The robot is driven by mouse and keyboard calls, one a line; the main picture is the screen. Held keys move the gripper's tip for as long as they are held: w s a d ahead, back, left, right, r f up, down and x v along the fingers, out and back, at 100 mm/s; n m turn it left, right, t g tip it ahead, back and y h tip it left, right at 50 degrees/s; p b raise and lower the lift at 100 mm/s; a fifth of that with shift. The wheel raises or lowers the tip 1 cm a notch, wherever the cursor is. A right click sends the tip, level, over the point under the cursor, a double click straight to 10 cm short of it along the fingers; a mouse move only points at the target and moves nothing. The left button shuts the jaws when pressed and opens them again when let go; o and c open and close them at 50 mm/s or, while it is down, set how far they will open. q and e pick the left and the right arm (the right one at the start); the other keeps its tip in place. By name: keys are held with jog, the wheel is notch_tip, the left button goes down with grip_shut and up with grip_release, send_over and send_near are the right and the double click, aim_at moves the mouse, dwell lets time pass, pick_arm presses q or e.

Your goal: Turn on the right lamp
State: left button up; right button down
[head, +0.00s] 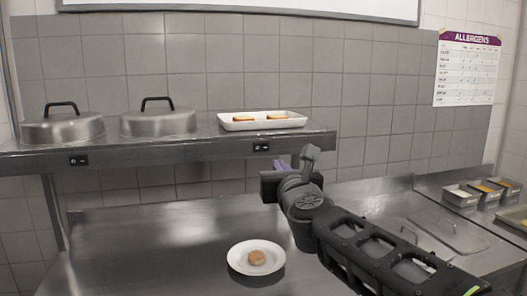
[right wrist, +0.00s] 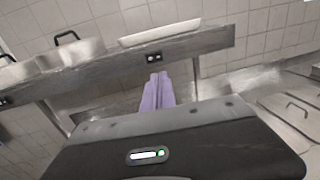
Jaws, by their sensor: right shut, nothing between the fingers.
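The right black switch (head: 261,147) sits on the front edge of the steel shelf (head: 200,150), below a white tray. It also shows in the right wrist view (right wrist: 154,58), just beyond my fingertips. A similar left switch (head: 79,160) is farther left on the same edge. My right gripper (head: 282,165) is below and slightly right of the right switch in the head view. Its purple fingers (right wrist: 157,80) are shut and empty, pointing toward the switch; I cannot tell whether they touch it. The lamps themselves cannot be made out. My left gripper is out of view.
On the shelf stand two metal domes (head: 62,125) (head: 158,118) and a white tray (head: 300,122) with bread slices. Below, a white plate (head: 236,262) with a round patty lies on the steel counter (head: 150,250). Food containers (head: 462,196) stand at the right.

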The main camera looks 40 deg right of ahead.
aim_at(267, 148)
jog(key=shift+w, duration=0.1)
jog(key=p+x, duration=0.3)
jog(key=x, duration=1)
jog(key=shift+w+d+r, duration=0.1)
jog(key=shift+d, duration=0.05)
jog(key=shift+w+d, duration=0.1)
jog(key=shift+w, duration=0.15)
jog(key=shift+w+d, duration=0.1)
jog(key=shift+d, duration=0.05)
